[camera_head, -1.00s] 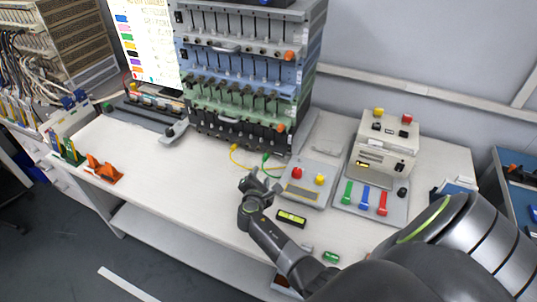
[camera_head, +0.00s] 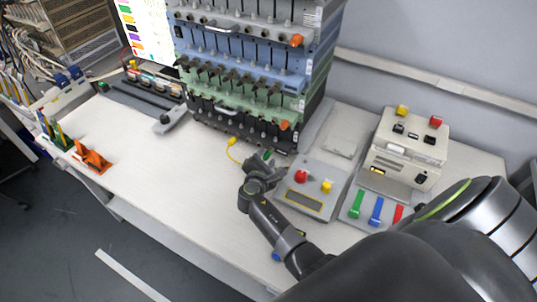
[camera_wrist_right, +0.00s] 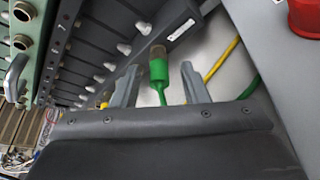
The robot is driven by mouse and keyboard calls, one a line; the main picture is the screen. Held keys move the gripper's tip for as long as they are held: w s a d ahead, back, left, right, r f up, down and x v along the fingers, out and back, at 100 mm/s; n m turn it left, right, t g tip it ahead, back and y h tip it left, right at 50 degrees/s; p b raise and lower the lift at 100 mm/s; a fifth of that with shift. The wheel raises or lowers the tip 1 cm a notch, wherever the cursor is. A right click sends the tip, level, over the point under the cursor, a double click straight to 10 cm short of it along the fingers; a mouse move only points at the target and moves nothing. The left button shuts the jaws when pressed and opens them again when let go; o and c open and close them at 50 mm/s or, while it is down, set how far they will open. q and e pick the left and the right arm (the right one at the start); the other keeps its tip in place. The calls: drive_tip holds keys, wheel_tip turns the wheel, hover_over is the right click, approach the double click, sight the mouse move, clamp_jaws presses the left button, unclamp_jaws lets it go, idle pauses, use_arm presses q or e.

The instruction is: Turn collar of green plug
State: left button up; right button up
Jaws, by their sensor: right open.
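The green plug (camera_wrist_right: 158,70) shows in the right wrist view, with a brownish metallic collar (camera_wrist_right: 157,52) at its far end and a green cable behind it. The collar is against or close to the lower front of the rack; I cannot tell how far it is seated. My right gripper (camera_wrist_right: 161,72) is open, with one finger on each side of the plug and a gap to each. In the head view my right gripper (camera_head: 262,165) is low at the rack's foot, partly hiding the green plug (camera_head: 267,155). My left gripper is not in view.
The tall rack (camera_head: 240,118) with rows of connectors stands just beyond. A yellow cable (camera_head: 232,152) lies to the left of the gripper. A control box (camera_head: 308,190) with red and yellow buttons sits close on the right.

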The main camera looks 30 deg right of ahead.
drive_tip(key=shift+a+r, duration=0.1)
clamp_jaws()
idle(0.3)
